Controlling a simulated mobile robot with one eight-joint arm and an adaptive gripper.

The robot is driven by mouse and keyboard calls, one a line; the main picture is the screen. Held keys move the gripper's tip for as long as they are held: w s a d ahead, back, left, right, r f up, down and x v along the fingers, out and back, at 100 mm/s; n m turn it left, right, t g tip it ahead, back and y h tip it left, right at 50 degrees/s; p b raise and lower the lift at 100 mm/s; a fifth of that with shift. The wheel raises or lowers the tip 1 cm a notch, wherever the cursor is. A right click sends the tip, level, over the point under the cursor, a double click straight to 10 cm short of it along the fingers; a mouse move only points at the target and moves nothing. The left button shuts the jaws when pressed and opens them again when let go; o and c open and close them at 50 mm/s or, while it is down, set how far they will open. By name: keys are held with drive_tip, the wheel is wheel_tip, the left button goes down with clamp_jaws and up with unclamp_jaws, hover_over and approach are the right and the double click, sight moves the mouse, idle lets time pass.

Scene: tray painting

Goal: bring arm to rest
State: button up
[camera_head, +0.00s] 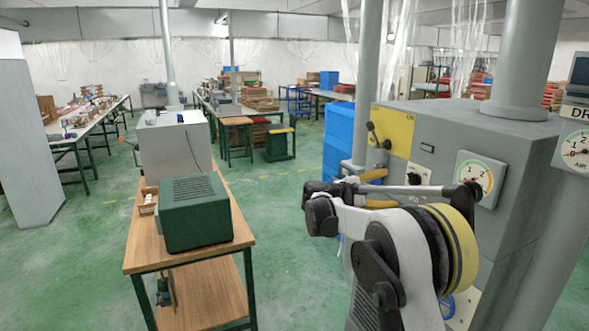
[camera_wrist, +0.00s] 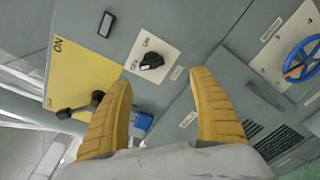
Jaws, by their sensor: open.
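My arm stands at the right in the head view, in front of a grey machine cabinet (camera_head: 455,125). My gripper (camera_head: 384,189) has its two yellow fingers spread with nothing between them. In the wrist view my gripper (camera_wrist: 161,78) is also open and empty. The cabinet face lies beyond its fingertips, with a black rotary switch (camera_wrist: 150,61) between and above them. A yellow panel (camera_wrist: 82,72) with a black lever (camera_wrist: 80,107) is to the left; part of the lever lies close to the left finger in the picture. I cannot tell the gap to the cabinet.
A blue handwheel (camera_wrist: 302,60) is at the right in the wrist view. In the head view, a wooden-topped table (camera_head: 145,240) carries a dark green box (camera_head: 193,212). A dial gauge (camera_head: 474,180) is on the cabinet behind my arm. Green floor lies open between table and cabinet.

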drive_tip(key=s+a+f+m+y+b, duration=0.1)
drive_tip(key=s+f+m+y+b, duration=0.2)
drive_tip(key=s, duration=0.8)
drive_tip(key=s+a+f+m+y+b, duration=0.15)
drive_tip(key=s+y, duration=0.35)
drive_tip(key=s, duration=0.6)
drive_tip(key=s+a+f+m+y+b, duration=0.1)
drive_tip(key=s+a+f+m+y, duration=0.1)
drive_tip(key=s+a+f, duration=0.2)
drive_tip(key=s+a+f+m+y+b, duration=0.1)
drive_tip(key=s+a+f+m+y, duration=0.2)
drive_tip(key=s, duration=0.8)
drive_tip(key=s+a+f+m+t+y+b, duration=0.1)
drive_tip(key=s+a+f+m+y+b, duration=0.1)
drive_tip(key=s+a+f, duration=0.3)
drive_tip(key=s+f+m, duration=0.1)
drive_tip(key=s+f, duration=0.1)
drive_tip(key=s, duration=0.1)
drive_tip(key=shift+s+y, duration=0.15)
drive_tip(key=shift+y, duration=0.15)
drive_tip(key=shift+c, duration=0.2)
